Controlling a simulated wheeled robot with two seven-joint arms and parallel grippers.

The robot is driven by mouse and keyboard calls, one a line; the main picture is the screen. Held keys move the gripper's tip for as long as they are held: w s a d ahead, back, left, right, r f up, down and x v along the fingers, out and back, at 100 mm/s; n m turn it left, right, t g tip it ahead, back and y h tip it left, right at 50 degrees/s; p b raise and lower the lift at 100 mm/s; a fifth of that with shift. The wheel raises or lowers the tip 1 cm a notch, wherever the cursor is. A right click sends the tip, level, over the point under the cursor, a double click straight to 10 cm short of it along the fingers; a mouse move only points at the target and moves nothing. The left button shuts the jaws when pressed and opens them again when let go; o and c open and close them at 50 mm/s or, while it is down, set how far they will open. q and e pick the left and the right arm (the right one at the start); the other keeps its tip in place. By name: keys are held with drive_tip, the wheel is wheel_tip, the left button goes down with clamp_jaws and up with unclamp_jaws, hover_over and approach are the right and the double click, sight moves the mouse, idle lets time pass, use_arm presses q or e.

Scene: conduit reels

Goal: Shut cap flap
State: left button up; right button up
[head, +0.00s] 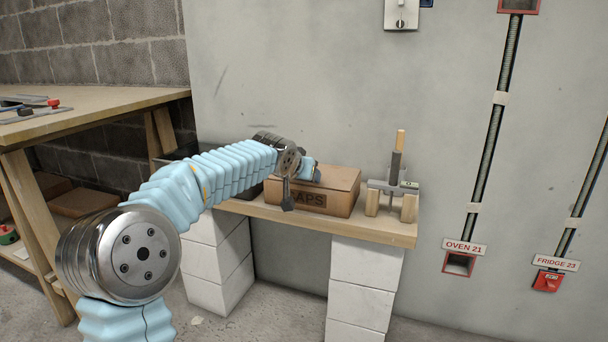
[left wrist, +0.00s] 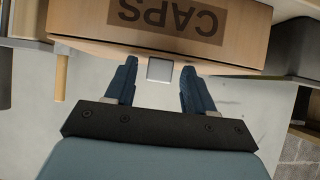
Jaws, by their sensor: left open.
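The brown cardboard box marked CAPS (head: 340,190) sits on the wooden shelf. Its top shows as a flat brown surface at the right; its left part is hidden behind my arm, so I cannot tell how the flap stands. Fingertip contact with the box is unclear. My right gripper is out of view.
The wooden shelf (head: 385,232) rests on white blocks. A wooden stand with grey tools (head: 393,187) is close to the box's right side. A workbench (head: 95,103) stands at the left. Conduits run down the wall at the right, above OVEN 21 (head: 465,247) and FRIDGE 23 (head: 556,264) labels.

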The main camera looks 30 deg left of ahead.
use_arm(q)
drive_tip(key=shift+f, duration=0.7)
drive_tip(key=r+p+v, duration=0.1)
drive_tip(key=v, duration=1.3)
drive_tip(key=shift+w+d, duration=0.1)
drive_tip(key=shift+w, duration=0.05)
drive_tip(key=d+f+g+h, duration=0.15)
drive_tip(key=d+f, duration=0.35)
drive_tip(key=f, duration=0.7)
drive_tip(key=d+f+m+g+h, duration=0.15)
drive_tip(key=d+f, duration=0.25)
drive_tip(key=f, duration=0.9)
drive_tip(key=d+f+n+g+h, duration=0.15)
drive_tip(key=d+f, duration=0.35)
drive_tip(key=f, duration=0.7)
drive_tip(key=s+d+f+g, duration=0.3)
drive_tip(key=s+d+f, duration=0.1)
drive_tip(key=s+f, duration=0.75)
drive_tip(key=s+d+f+g, duration=0.3)
drive_tip(key=s+f, duration=0.7)
drive_tip(key=s, duration=0.2)
wheel_tip(320, 180, up, 14)
drive_tip(key=p, duration=1.5)
drive_tip(key=shift+s+d+n+h, duration=0.15)
drive_tip(key=shift+d+n+h, duration=0.15)
drive_tip(key=shift+d+h, duration=0.15)
